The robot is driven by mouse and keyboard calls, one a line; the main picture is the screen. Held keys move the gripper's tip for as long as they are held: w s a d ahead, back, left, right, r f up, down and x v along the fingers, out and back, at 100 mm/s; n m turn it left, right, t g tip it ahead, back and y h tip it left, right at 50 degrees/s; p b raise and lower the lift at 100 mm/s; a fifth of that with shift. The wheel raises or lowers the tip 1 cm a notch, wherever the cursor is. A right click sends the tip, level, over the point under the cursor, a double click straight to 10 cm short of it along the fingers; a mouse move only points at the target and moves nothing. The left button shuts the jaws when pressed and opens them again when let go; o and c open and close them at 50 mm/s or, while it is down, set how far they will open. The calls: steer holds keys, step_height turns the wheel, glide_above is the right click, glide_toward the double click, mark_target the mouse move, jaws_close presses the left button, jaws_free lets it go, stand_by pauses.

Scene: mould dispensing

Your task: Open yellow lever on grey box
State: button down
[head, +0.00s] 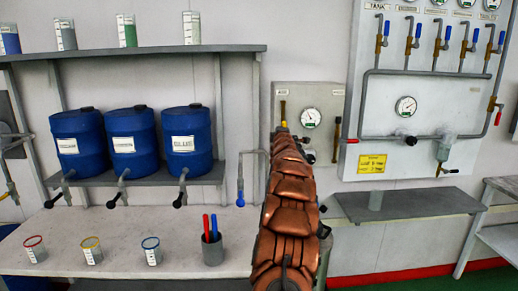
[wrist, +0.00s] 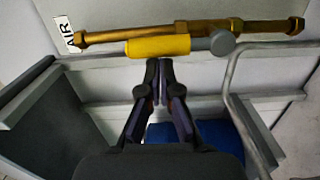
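The grey box (head: 331,97) hangs on the wall at the middle of the head view, partly covered by my copper-coloured arm. A bit of yellow (head: 284,124) shows just above the arm's end. In the wrist view the yellow lever (wrist: 158,46) lies alongside a brass pipe (wrist: 195,32), parallel to it, with a grey rounded end at its right. An AIR label (wrist: 67,33) is at the pipe's left end. My gripper (wrist: 159,72) has its fingertips together just below the lever's middle; nothing shows between them. I cannot tell whether they touch the lever. The head view hides the gripper.
A pressure gauge (head: 311,118) and another brass pipe (head: 336,139) are on the box's right. Blue barrels (head: 133,133) stand on a shelf at left. A bench (head: 130,225) holds cups and a pen holder (head: 212,249). A larger valve panel (head: 450,95) is at right.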

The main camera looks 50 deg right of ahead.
steer(key=shift+f, duration=0.1)
stand_by(0.6)
steer(key=s+a+b, duration=0.4)
steer(key=a+b, duration=0.6)
steer(key=b, duration=0.5)
steer(key=shift+s+a+b, duration=0.15)
steer(key=shift+a+b, duration=0.25)
stand_by(0.5)
